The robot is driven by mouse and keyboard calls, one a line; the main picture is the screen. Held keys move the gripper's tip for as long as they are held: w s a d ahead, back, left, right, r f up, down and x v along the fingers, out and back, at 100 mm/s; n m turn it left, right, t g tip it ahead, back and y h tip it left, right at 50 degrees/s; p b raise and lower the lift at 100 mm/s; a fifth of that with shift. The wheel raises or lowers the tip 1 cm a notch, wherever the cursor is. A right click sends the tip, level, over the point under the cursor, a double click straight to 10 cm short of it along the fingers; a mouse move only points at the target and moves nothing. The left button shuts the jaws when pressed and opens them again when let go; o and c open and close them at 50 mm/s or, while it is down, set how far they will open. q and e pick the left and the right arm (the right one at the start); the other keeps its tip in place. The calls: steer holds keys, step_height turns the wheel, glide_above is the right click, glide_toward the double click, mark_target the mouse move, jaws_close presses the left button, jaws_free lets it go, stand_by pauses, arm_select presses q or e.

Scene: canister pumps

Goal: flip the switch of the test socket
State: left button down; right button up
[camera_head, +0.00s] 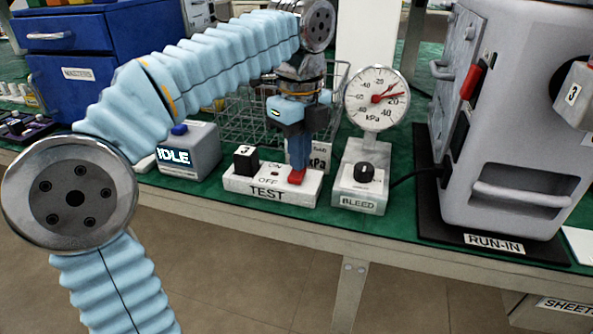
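The test socket (262,195) is a white block labelled TEST on the green bench mat, with ON and OFF marked on its top. Its red switch (297,176) sits at the right end of the block. A dark plug (246,160) marked 3 stands in the left end. My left gripper (298,165) points down over the switch, its blue fingers together as one narrow column. The fingertips look at or just above the switch; contact and the switch's tilt cannot be told. My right gripper is not in view.
A gauge (376,98) on a BLEED base (361,189) stands close right. A grey RUN-IN canister (505,120) stands farther right, a cable running towards it. An IDLE box (188,150) is left, a wire basket (240,118) behind. The bench front edge is near.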

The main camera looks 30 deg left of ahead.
arm_select(q)
step_height(320, 180, up, 5)
steer(key=p, duration=0.5)
steer(key=shift+r, duration=1)
